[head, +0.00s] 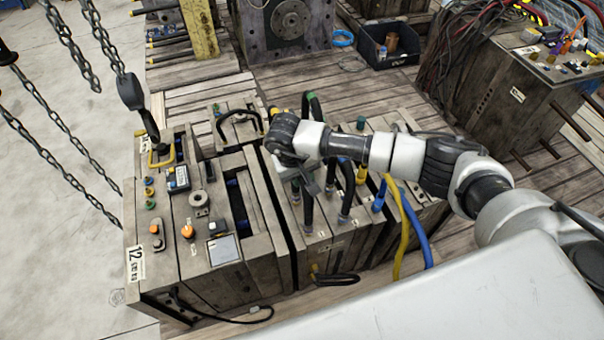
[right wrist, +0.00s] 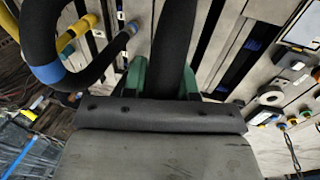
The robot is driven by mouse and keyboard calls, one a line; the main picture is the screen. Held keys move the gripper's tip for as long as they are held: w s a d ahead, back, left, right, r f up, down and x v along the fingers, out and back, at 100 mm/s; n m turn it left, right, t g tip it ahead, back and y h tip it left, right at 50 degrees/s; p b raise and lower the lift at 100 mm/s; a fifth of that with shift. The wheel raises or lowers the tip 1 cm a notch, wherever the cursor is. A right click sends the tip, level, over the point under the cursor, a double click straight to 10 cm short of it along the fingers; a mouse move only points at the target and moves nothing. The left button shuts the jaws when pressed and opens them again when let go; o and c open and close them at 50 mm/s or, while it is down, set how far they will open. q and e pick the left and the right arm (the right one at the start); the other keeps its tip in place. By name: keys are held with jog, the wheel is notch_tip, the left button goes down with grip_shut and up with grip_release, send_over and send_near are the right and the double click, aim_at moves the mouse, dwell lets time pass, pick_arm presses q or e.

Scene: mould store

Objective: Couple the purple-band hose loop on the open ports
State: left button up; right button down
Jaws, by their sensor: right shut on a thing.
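My right gripper (head: 310,184) is over the middle mould block (head: 325,240), partly hidden behind its own wrist. In the right wrist view its green fingers (right wrist: 162,80) are shut on a black hose (right wrist: 177,35), which runs up between them. No purple band can be made out on this hose, and its ends are hidden. Another black hose (right wrist: 40,35) with a blue band curves to the left of the fingers, near a yellow-banded fitting (right wrist: 78,32). I cannot tell which ports are open. My left gripper is not in view.
A mould block marked 12 (head: 165,265) stands at left, with chains (head: 60,130) hanging beside it. A yellow hose (head: 402,235) and a blue hose (head: 416,232) hang at the front right. A dark bin (head: 388,58) and a cable-covered block (head: 500,90) are behind.

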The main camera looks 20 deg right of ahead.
jog(key=shift+f+b, duration=0.6)
jog(key=shift+b, duration=0.15)
dwell(1.7)
jog(key=shift+f, duration=0.1)
dwell(0.4)
jog(key=c, duration=0.8)
grip_release()
jog(key=shift+a, duration=0.15)
jog(key=shift+r+b, duration=0.3)
jog(key=shift+r, duration=0.2)
jog(key=b+v, duration=0.1)
jog(key=v, duration=0.9)
